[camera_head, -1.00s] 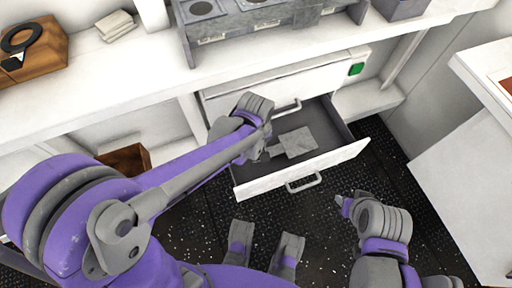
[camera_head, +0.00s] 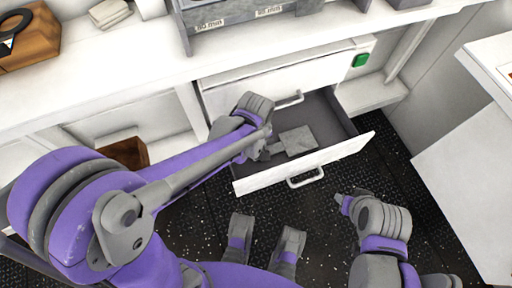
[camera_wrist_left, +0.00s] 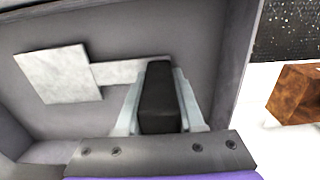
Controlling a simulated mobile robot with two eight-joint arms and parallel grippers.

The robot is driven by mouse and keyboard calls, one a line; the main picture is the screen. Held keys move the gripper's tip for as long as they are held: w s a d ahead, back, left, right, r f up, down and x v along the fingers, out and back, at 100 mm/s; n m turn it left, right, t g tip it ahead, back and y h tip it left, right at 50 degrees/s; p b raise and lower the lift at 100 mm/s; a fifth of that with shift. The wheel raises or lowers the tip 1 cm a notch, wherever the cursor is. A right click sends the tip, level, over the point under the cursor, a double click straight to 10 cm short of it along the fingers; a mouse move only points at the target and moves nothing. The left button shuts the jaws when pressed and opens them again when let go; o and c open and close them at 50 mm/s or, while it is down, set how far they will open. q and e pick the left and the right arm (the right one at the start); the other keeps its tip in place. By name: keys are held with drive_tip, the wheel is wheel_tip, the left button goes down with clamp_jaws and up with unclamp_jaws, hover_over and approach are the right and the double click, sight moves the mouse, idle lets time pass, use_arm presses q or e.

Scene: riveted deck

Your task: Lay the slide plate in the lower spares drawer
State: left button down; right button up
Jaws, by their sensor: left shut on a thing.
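The slide plate (camera_head: 298,140) is a flat grey square with a narrow tongue at one side. It is over the inside of the open lower drawer (camera_head: 330,160), within its walls in the head view. My left gripper (camera_head: 262,150) is shut on the tongue, near the drawer's left side. In the left wrist view the plate (camera_wrist_left: 65,75) extends to the left of the gripper fingers (camera_wrist_left: 158,95), above the grey drawer floor. I cannot tell whether the plate touches the floor. My right gripper (camera_head: 347,204) is outside, in front of the drawer; its fingers are unclear.
The closed upper drawer (camera_head: 265,88) is above, with a green square (camera_head: 361,60) at its right. A white counter (camera_head: 125,65) runs above it. A brown box (camera_head: 126,152) is at the left. A white cabinet (camera_head: 470,170) stands right. The dark deck (camera_head: 375,160) is clear between.

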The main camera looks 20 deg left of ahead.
use_arm(q)
drive_tip(key=shift+f+b, duration=0.3)
drive_tip(key=shift+f, duration=0.15)
use_arm(e)
drive_tip(key=shift+f, duration=0.4)
use_arm(q)
drive_tip(key=shift+c, duration=2.2)
unclamp_jaws()
